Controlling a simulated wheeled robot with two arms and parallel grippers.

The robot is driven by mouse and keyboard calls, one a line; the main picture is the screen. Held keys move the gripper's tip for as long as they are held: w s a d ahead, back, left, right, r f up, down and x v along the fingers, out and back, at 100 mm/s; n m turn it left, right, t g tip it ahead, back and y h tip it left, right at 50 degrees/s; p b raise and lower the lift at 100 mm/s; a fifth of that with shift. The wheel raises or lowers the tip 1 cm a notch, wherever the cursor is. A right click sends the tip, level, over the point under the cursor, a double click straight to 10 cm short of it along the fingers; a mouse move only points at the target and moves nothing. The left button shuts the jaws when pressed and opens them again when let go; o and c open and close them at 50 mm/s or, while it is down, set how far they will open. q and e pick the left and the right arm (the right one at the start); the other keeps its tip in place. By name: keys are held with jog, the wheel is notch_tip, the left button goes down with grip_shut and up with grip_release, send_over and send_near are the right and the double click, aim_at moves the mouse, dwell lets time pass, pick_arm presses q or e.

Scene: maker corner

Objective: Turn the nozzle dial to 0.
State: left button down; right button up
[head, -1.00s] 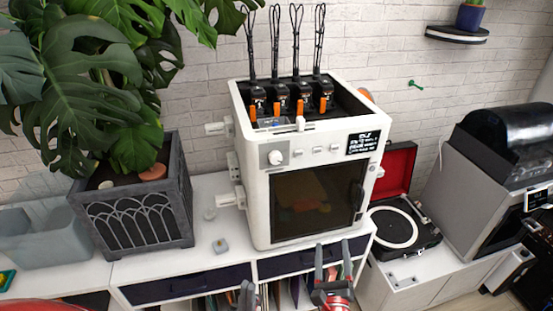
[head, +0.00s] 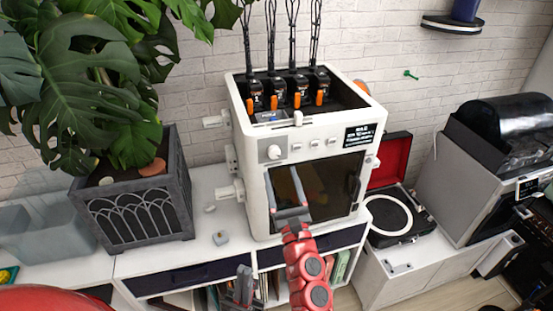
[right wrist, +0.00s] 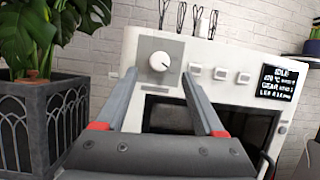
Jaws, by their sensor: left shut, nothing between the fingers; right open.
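The nozzle dial (head: 274,152) is a white round knob on a grey panel at the front upper left of the white printer (head: 255,205). In the right wrist view the dial (right wrist: 159,61) shows a small dark mark toward its lower right; I see no readable numbers around it. My right gripper (head: 282,174) is open and empty, before the printer's dark door and below the dial. In the right wrist view the dial appears between and beyond its fingertips (right wrist: 158,74), apart from them. My left gripper (head: 244,283) is shut and empty, low before the cabinet.
Several white buttons (head: 315,143) and a black display (head: 360,135) lie right of the dial. A planter (head: 140,213) stands left of the printer and a record player (head: 393,218) right of it.

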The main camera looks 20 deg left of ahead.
aim_at(275, 155)
jog(key=shift+b+x, duration=0.4)
jog(key=shift+x, duration=2.35)
jog(key=shift+r, duration=0.1)
grip_shut()
